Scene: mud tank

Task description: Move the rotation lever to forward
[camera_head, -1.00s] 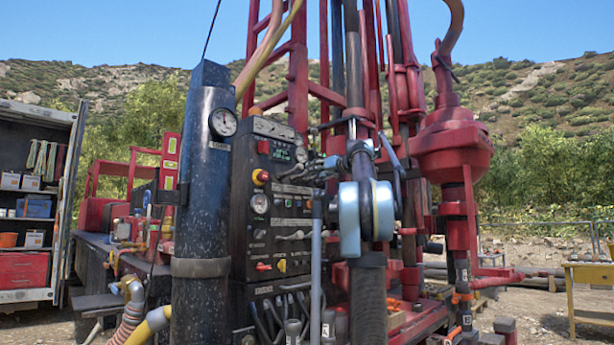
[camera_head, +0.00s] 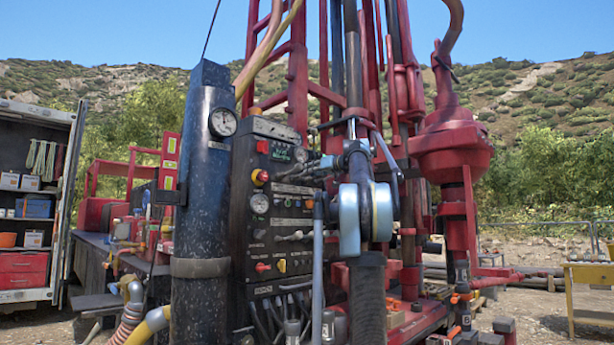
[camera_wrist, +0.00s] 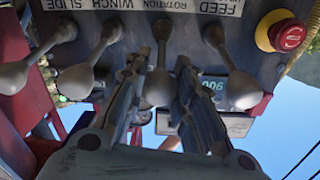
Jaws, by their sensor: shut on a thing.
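The control panel (camera_head: 283,218) stands at the centre of the head view. The wrist view shows its face upside down, with a row of grey ball-ended levers. The rotation lever (camera_wrist: 158,87) is at the middle, by the label ROTATION. My gripper (camera_wrist: 166,62) has its two fingers on either side of this lever and is shut on it. In the head view, my gripper (camera_head: 318,168) reaches the panel's upper part, where the lever is too small to tell apart.
Neighbouring levers stand close by, one on the right (camera_wrist: 243,90) and one on the left (camera_wrist: 75,82). A red emergency button (camera_wrist: 288,36) is at the upper right in the wrist view. A black cylinder (camera_head: 201,220) with a gauge stands left of the panel.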

